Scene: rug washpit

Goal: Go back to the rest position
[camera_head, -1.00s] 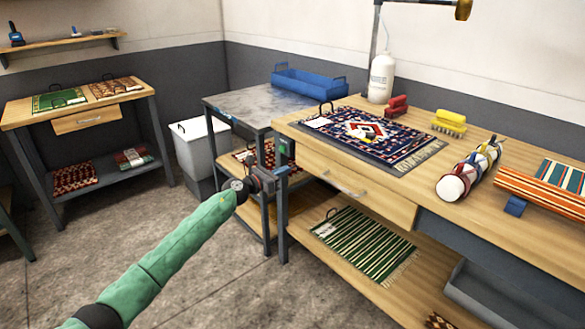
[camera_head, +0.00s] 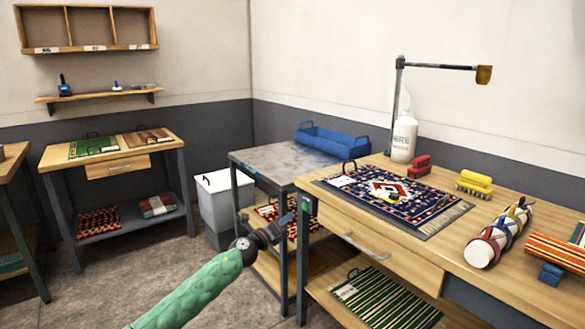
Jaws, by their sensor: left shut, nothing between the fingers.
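My left gripper (camera_head: 284,222) shows in the head view at the end of my green-sleeved arm, which comes in from the bottom left. It is shut and empty, in front of the gap between the grey-topped table (camera_head: 265,163) and the wooden workbench (camera_head: 455,214). No rug or tool is in it. My right gripper is not in view.
A blue tray (camera_head: 335,146) sits on the grey-topped table. A white bin (camera_head: 216,205) stands left of it. The floor at left is partly clear.

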